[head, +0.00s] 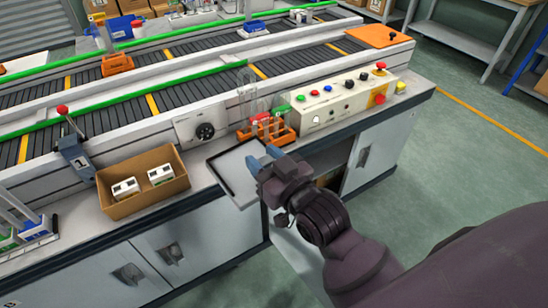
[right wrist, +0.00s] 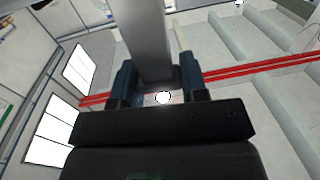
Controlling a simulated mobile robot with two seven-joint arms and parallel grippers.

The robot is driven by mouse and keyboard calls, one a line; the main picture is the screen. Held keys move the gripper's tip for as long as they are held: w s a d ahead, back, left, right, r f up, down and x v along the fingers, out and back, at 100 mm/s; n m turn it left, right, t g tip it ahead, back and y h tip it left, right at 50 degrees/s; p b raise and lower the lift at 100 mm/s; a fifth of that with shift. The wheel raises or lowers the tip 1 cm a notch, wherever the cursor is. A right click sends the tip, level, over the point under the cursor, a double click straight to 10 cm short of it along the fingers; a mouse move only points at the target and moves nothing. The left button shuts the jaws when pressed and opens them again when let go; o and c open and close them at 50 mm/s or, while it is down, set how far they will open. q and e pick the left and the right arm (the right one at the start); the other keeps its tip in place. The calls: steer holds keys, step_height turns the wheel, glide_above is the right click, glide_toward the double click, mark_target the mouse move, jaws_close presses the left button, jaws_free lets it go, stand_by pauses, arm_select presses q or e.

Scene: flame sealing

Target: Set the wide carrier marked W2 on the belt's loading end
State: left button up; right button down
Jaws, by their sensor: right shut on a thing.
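My right gripper (head: 265,157) is at the bench's front edge, its blue fingertips at the right side of a flat light-grey tray (head: 225,170) with a dark rim. In the right wrist view the gripper (right wrist: 160,90) is shut on a grey bar-like piece (right wrist: 147,40); I cannot tell whether it belongs to the tray. No W2 mark is readable, so I cannot tell which thing is the wide carrier. An orange rack (head: 267,132) with upright glass tubes stands just beyond the gripper. The dark slatted belt (head: 110,112) runs behind. My left gripper is not in view.
A control box (head: 345,100) with buttons stands right of the orange rack. A brown box (head: 148,203) with two small white items is on the left. A lever (head: 75,145) stands behind it. An orange plate (head: 380,36) lies at the belt's right end.

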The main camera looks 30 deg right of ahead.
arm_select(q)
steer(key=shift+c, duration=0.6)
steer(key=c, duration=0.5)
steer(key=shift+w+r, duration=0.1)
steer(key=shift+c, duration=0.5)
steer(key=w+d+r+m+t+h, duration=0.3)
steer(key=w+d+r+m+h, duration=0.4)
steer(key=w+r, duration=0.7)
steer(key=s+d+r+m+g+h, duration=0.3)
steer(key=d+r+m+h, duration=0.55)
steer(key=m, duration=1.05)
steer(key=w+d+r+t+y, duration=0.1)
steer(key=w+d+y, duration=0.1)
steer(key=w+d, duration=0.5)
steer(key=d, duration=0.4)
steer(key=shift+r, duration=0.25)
arm_select(e)
steer(key=s+a+r+n+g+y, duration=0.1)
steer(key=a+r+n+g+y, duration=0.2)
steer(key=a+r+n+y, duration=0.2)
steer(key=a+r+y, duration=0.3)
steer(key=a, duration=0.2)
steer(key=shift+s+a+r+n+g, duration=0.15)
steer(key=shift+s+a+n+g, duration=0.05)
steer(key=shift+n+g, duration=0.2)
